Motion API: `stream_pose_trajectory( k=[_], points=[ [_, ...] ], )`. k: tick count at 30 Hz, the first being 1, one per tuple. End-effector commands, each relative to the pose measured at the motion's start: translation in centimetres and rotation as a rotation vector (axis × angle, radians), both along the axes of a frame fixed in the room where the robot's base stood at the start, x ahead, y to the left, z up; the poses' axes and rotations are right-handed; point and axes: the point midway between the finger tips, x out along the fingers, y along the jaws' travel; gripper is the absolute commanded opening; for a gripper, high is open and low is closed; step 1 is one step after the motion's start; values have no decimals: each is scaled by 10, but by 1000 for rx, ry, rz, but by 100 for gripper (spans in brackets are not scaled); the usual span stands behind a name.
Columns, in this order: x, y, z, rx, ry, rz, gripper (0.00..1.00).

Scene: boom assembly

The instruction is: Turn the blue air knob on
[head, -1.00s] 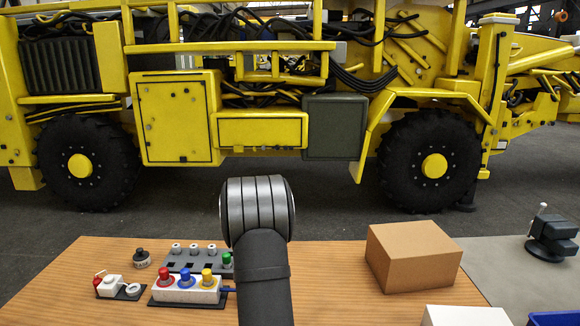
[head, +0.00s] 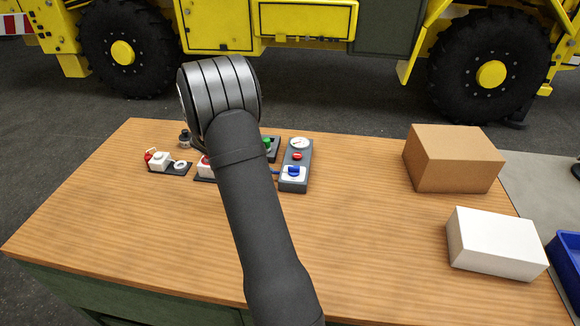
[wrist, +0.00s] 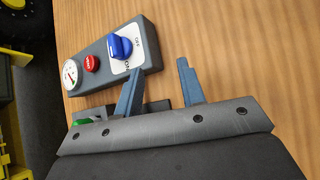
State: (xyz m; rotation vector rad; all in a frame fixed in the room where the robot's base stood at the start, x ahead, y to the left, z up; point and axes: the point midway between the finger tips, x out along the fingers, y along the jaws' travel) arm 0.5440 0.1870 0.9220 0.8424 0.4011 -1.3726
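The blue air knob (wrist: 121,47) sits on a white plate marked OFF and ON, at one end of a grey control box (wrist: 148,55). In the head view the blue knob (head: 294,171) shows just right of my arm, on the near end of the box. My gripper (wrist: 160,66) is open and empty in the wrist view. Its fingertips appear just right of and below the knob, with a gap between the fingers; I see no clear contact. In the head view my arm hides the gripper. Which mark the knob points to is unclear.
The box also bears a red button (wrist: 92,63) and a round gauge (wrist: 71,73). A green knob (head: 267,144) and a small white unit (head: 160,159) are nearby. A cardboard box (head: 453,160) and a white box (head: 495,243) stand right. The wooden table (head: 370,240) between is clear.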

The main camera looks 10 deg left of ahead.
Motion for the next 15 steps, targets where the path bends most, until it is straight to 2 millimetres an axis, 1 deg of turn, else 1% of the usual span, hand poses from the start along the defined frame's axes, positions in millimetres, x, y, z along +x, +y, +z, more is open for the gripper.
stream_pose_trajectory(
  k=[1,3,6,8,10,12,15],
  points=[
    [-6,15,7,-98,37,133,36],
    [-11,30,18,-225,82,285,36],
    [-15,48,32,-370,126,438,36],
    [-17,56,37,-430,143,496,36],
    [-18,61,41,-474,154,535,36],
    [-18,62,43,-494,160,552,36],
    [-13,55,40,-498,161,555,36]
  ],
)
